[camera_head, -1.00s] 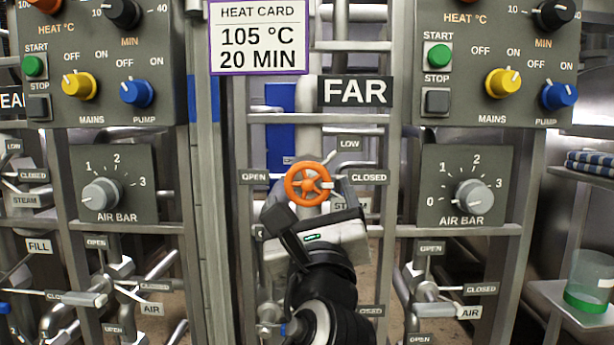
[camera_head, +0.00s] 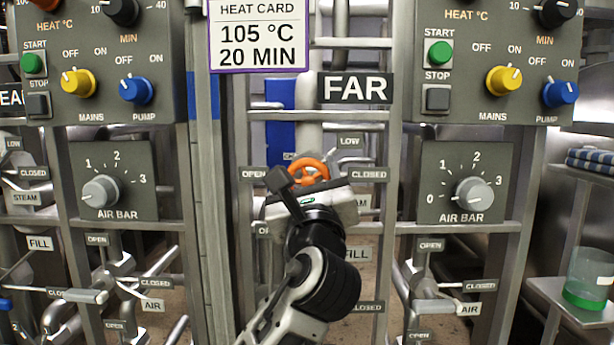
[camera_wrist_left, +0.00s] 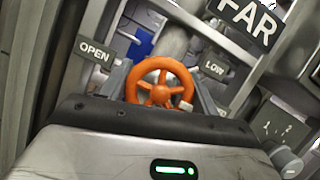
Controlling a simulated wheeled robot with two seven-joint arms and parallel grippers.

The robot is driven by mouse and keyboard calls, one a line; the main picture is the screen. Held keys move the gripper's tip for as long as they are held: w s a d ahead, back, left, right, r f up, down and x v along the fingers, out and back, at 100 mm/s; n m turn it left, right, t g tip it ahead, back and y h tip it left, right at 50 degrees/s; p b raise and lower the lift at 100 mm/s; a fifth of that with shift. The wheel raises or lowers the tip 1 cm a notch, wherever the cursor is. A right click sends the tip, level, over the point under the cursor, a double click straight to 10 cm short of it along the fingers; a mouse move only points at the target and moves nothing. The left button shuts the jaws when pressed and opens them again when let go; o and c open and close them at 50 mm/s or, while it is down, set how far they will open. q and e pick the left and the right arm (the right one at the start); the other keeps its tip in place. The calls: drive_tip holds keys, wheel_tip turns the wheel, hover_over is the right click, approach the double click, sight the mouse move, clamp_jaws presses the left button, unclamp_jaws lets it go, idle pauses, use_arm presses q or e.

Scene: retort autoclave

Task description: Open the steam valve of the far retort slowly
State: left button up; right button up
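The orange handwheel (camera_head: 308,166) of the steam valve sits under the FAR sign (camera_head: 354,88), among the plates OPEN (camera_head: 254,174), LOW (camera_head: 349,141) and CLOSED (camera_head: 368,174). My left gripper (camera_head: 307,181) is at the wheel and hides its lower part in the head view. In the left wrist view, the grey fingers stand on either side of the wheel (camera_wrist_left: 160,88), with a wide gap between them. I cannot tell whether they press on its rim. A pale tab shows at the wheel's lower right there. My right gripper is not in view.
Grey control panels stand left (camera_head: 105,60) and right (camera_head: 497,60), with air bar dials (camera_head: 474,192) below. Metal posts and pipes with lever valves crowd both sides of my left arm. A heat card (camera_head: 259,38) hangs above. A green-bottomed cup (camera_head: 589,280) stands on the right shelf.

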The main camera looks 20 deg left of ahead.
use_arm(q)
drive_tip(key=shift+n, duration=0.4)
drive_tip(key=n+g+y+p, duration=0.1)
drive_tip(key=n, duration=0.2)
drive_tip(key=n+g+y+p, duration=0.1)
drive_tip(key=n, duration=0.2)
drive_tip(key=shift+n+g+y, duration=0.4)
drive_tip(key=shift+a+f+n+g+y+p, duration=0.15)
drive_tip(key=shift+n+g+p, duration=0.2)
drive_tip(key=shift+n, duration=0.65)
drive_tip(key=shift+f+n+g+y+p, duration=0.15)
drive_tip(key=shift+n+g, duration=0.3)
drive_tip(key=shift+n, duration=0.55)
drive_tip(key=o, duration=1)
drive_tip(key=shift+r, duration=0.1)
drive_tip(key=shift+c, duration=0.2)
drive_tip(key=shift+s, duration=0.1)
